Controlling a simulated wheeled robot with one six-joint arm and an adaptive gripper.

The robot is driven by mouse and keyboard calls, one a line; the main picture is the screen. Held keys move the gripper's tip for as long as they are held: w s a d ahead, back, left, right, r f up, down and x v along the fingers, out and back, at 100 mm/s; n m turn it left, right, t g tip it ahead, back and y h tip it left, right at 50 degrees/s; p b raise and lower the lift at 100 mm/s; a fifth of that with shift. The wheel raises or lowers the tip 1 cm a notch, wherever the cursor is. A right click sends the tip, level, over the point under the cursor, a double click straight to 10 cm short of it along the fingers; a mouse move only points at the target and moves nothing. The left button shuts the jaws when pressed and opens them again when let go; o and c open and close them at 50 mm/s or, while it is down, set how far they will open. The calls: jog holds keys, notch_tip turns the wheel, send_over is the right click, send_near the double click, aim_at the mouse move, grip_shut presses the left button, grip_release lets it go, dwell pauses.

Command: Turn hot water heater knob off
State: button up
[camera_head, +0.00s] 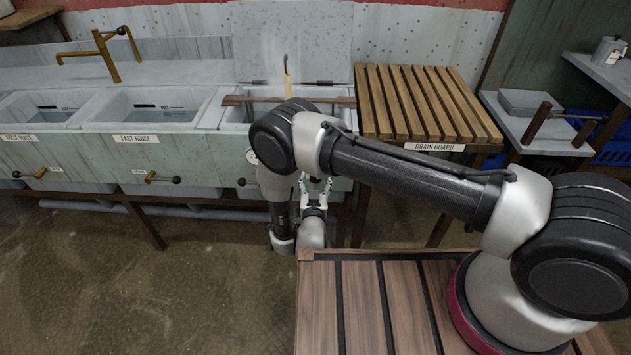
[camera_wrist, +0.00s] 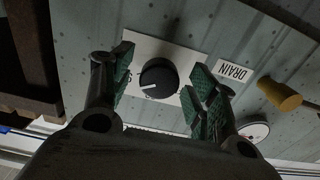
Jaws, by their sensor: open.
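A round black knob (camera_wrist: 158,78) with a white pointer line sits on a pale plate (camera_wrist: 150,48) on the sink front in the wrist view. The pointer faces the left of the picture. In the head view my gripper (camera_head: 315,192) is low in front of the sink, and my arm hides the knob. Lettering on the plate is partly covered by the fingers.
A DRAIN label (camera_wrist: 234,72), a yellow-brown handle (camera_wrist: 280,94) and a round gauge (camera_wrist: 253,131) lie right of the knob. A slatted drain board (camera_head: 425,100) stands right of the sinks. Black-knobbed drain handles (camera_head: 160,178) stick out further left. Open floor (camera_head: 130,270) lies in front.

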jog(key=c, duration=1)
